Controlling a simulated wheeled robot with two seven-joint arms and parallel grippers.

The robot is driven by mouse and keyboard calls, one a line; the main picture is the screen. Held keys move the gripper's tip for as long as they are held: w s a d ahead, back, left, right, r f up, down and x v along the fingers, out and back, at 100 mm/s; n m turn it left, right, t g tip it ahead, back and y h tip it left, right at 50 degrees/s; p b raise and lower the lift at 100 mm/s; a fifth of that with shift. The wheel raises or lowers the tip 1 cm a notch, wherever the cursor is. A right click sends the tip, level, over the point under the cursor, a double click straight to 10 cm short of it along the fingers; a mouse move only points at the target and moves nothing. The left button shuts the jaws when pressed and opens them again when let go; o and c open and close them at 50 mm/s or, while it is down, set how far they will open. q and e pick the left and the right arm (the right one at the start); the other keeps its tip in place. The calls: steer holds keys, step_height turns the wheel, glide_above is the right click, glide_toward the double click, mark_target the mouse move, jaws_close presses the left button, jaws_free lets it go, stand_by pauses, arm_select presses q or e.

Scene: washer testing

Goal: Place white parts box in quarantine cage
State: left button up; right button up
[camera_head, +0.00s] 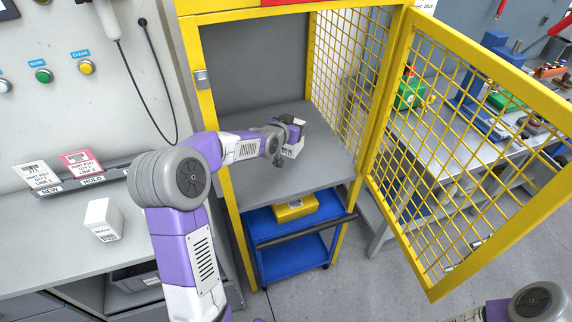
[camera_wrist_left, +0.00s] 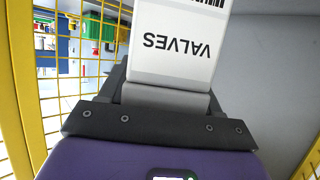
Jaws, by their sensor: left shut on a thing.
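My left gripper (camera_head: 287,137) reaches through the open front of the yellow quarantine cage (camera_head: 224,185) and is above its grey shelf (camera_head: 265,176). It is shut on a white parts box (camera_head: 293,149), partly hidden by the gripper in the head view. In the left wrist view the white parts box (camera_wrist_left: 176,50) fills the top middle and carries the word VALVES. I cannot tell whether the box touches the shelf. The cage door (camera_head: 470,130) stands open to the right. At the bottom right, part of my right arm shows, but its gripper is out of view.
Another white box (camera_head: 104,220) stands on the left counter (camera_head: 60,255), near label cards (camera_head: 82,162). A blue cart (camera_head: 265,225) with a yellow box (camera_head: 295,207) is below the cage shelf. A workbench (camera_head: 440,140) with tools lies behind the mesh door.

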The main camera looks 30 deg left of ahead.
arm_select(q)
steer(key=shift+w+a+r+y, duration=0.15)
steer(key=shift+w+a, duration=0.2)
steer(key=shift+a, duration=0.2)
steer(key=shift+w+a+r+y, duration=0.15)
steer(key=shift+w+a, duration=0.15)
steer(key=shift+a, duration=0.25)
steer(key=shift+a+f+n+b, duration=0.15)
steer(key=shift+f+n+b, duration=0.15)
steer(key=shift+f+b, duration=0.1)
step_height(320, 180, down, 9)
steer(key=shift+w+f+b, duration=0.1)
steer(key=shift+f+b, duration=0.05)
steer(key=shift+b, duration=1.1)
steer(key=o, duration=1.2)
steer(key=shift+f, duration=0.1)
